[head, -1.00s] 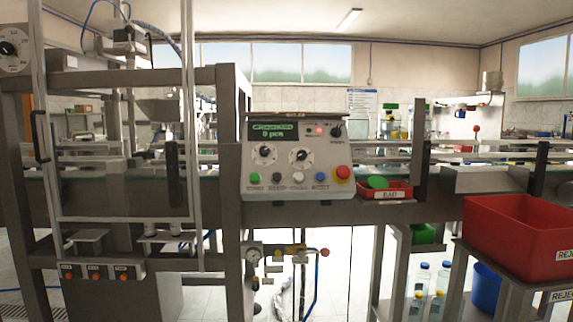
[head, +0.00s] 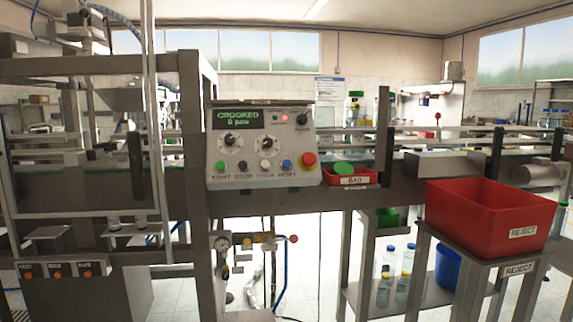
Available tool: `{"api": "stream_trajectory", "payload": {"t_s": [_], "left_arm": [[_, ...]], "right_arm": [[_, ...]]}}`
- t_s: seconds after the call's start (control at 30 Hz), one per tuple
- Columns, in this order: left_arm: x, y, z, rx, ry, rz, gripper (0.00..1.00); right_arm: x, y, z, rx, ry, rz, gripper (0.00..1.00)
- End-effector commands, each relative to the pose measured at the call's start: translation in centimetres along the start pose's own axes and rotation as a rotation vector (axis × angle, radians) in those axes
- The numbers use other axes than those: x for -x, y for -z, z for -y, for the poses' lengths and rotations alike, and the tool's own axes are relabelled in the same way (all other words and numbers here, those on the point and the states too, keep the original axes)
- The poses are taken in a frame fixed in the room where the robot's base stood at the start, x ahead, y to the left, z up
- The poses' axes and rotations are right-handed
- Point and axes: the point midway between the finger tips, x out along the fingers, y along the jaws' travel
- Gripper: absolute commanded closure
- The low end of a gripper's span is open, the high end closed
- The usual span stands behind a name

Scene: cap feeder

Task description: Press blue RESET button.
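The blue RESET button (head: 287,165) sits in the bottom row of the grey control panel (head: 262,181), just left of the larger red button (head: 308,159). A green button (head: 220,167), a black button (head: 242,165) and a white button (head: 265,164) stand to its left in the same row. The panel's display (head: 239,118) reads CROOKED with a line of smaller text below, and a small red lamp is lit beside it. Nothing covers the blue button. Neither of my grippers shows in the head view.
A small red tray (head: 367,178) marked BAD, with a green cap (head: 344,168), stands right of the panel. A large red REJECT bin (head: 477,216) stands on a stand at the right front. A metal frame (head: 203,250) rises left of the panel. The space before the panel looks clear.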

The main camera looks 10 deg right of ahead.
Motion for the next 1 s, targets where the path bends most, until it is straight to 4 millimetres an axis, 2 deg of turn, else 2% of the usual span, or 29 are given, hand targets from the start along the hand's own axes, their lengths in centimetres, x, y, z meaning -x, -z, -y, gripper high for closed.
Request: {"api": "stream_trajectory", "payload": {"t_s": [0.03,0.23,1.0], "left_arm": [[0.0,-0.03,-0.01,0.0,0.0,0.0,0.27],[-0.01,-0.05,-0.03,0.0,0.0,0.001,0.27],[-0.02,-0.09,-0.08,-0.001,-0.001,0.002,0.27]], "right_arm": [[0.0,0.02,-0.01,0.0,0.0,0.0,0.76],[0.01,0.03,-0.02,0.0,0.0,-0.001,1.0],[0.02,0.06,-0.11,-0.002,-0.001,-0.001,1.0]]}}
